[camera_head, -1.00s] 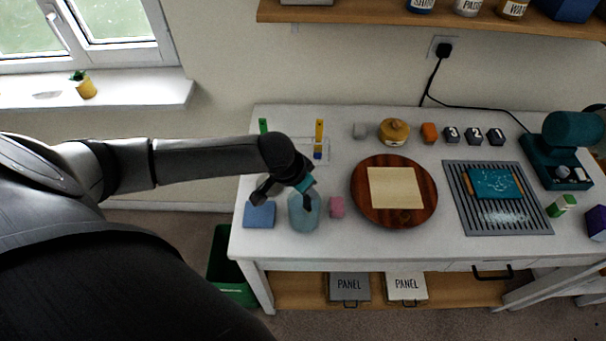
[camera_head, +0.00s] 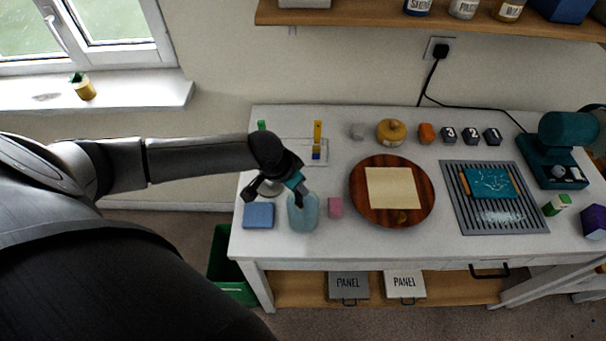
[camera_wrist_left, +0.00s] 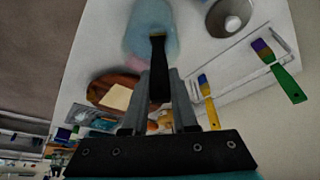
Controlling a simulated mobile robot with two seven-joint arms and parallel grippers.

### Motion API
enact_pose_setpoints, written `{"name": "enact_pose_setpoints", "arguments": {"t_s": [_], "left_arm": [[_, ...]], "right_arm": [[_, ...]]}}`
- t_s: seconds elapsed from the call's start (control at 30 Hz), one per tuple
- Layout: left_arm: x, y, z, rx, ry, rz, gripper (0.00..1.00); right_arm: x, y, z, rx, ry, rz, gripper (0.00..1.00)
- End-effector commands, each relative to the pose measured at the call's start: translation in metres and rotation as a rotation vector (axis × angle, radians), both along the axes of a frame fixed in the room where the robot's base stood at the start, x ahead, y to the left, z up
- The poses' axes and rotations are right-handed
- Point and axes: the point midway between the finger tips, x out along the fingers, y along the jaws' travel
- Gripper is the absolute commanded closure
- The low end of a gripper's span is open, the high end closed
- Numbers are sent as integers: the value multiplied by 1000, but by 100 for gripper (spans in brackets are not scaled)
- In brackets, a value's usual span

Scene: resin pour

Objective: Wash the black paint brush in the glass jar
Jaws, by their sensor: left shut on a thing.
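The glass jar (camera_head: 303,213), pale blue, stands on the white table near its front left; it also shows at the top of the left wrist view (camera_wrist_left: 150,18). My left gripper (camera_head: 298,194) is at the jar's top in the head view. In the left wrist view it is shut on the black paint brush (camera_wrist_left: 158,62), whose far end overlaps the jar. I cannot tell whether the bristles are inside the jar or above it. The brush is hard to make out in the head view. My right gripper is not in view.
A yellow brush (camera_head: 317,136) and a green brush (camera_wrist_left: 286,80) are on a rack behind. A round wooden board (camera_head: 420,213) lies further right.

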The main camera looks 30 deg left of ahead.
Motion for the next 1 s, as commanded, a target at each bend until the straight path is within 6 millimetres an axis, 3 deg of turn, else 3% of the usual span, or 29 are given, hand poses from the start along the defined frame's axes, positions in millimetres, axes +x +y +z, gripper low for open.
{"name": "enact_pose_setpoints", "arguments": {"t_s": [0.23, 1.0], "left_arm": [[-4, 0, 5, -2, -1, -1, 100], [-1, -8, 59, -2, -2, -1, 100]], "right_arm": [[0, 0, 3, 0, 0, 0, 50], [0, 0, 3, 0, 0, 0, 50]]}}
